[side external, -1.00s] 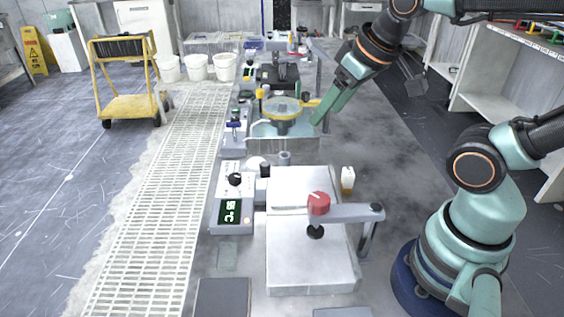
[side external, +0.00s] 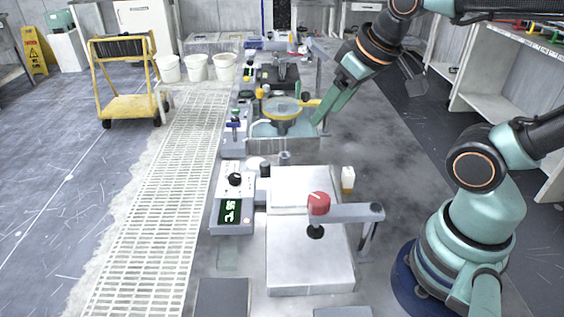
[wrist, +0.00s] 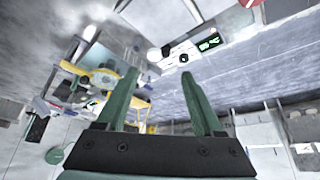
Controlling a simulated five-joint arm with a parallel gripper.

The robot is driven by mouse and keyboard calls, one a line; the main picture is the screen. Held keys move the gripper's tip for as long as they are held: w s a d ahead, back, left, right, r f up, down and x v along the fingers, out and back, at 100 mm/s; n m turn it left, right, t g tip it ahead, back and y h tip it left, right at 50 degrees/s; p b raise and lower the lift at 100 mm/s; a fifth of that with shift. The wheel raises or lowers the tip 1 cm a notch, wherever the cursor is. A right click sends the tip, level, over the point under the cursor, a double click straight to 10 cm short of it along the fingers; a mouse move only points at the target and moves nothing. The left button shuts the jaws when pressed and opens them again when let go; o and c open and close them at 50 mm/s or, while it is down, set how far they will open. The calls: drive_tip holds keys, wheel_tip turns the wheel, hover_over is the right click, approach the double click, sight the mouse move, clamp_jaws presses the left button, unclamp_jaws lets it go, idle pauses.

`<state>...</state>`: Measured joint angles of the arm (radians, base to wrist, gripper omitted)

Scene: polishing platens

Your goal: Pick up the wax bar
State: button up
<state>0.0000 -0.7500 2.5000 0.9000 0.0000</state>
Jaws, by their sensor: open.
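My gripper (side external: 320,118) is farther back, beside the yellow-rimmed round platen, well away from the block. In the wrist view my gripper (wrist: 159,74) shows two green fingers spread apart with nothing between them. I cannot make out the block in the wrist view.
The hotplate (side external: 310,275) has a red-knobbed arm (side external: 345,212) across it and a control box (side external: 233,215) at left. The yellow-rimmed platen (side external: 283,106) stands close to my gripper. Bare bench (side external: 385,165) lies right of the block.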

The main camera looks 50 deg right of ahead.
drive_tip(key=shift+o, duration=0.9)
